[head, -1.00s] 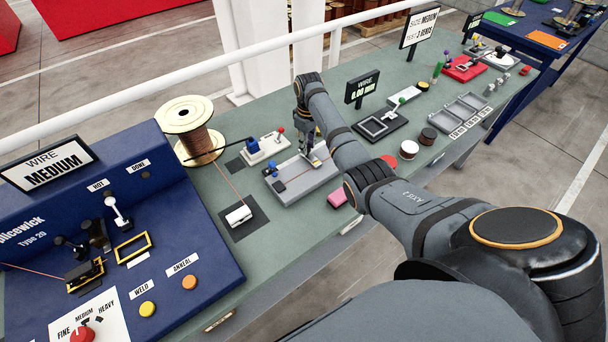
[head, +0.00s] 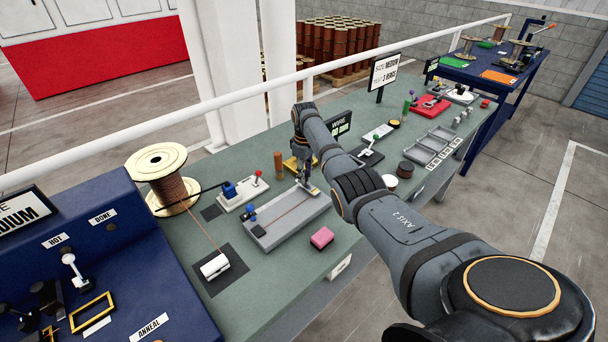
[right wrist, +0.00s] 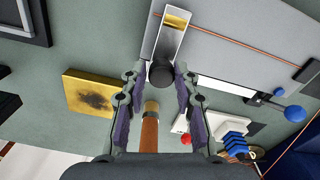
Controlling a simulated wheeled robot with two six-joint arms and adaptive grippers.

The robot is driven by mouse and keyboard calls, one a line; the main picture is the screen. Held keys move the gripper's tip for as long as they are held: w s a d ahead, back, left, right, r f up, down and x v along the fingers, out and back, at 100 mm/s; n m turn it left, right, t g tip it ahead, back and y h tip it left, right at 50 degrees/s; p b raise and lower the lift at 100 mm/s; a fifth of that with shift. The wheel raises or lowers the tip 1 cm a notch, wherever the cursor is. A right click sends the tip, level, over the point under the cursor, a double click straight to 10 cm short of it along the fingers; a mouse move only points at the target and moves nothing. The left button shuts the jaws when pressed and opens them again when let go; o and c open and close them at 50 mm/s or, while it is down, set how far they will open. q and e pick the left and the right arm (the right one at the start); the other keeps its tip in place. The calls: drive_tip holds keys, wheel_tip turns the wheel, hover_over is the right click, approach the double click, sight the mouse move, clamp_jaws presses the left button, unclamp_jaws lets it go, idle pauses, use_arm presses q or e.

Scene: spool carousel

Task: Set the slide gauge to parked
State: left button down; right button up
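The slide gauge (head: 290,222) is a long grey bed on the green bench, with a copper wire running along it and blue knobs (head: 250,211) at its left end. Its pale slider (right wrist: 170,40) with a black round knob (right wrist: 161,74) is near the bed's right end in the head view. My right gripper (right wrist: 160,76) is open in the right wrist view, one finger on each side of the black knob, with small gaps visible. In the head view my right gripper (head: 305,178) hangs over that end and hides part of the slider. My left gripper is out of view.
A wooden-handled tool (right wrist: 150,130) and a yellow pad (right wrist: 93,93) are close to the fingers. A pink block (head: 321,238) lies in front of the bed. A white base with a red knob (head: 243,192) and the wire spool (head: 160,172) stand left.

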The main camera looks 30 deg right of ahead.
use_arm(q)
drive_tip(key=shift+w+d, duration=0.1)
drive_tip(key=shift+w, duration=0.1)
use_arm(e)
drive_tip(key=shift+o, duration=0.4)
drive_tip(key=shift+w+d, duration=0.1)
drive_tip(key=shift+d, duration=0.05)
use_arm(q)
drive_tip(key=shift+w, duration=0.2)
use_arm(e)
drive_tip(key=shift+r, duration=0.1)
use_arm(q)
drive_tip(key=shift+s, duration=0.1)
use_arm(e)
wheel_tip(320, 180, up, 12)
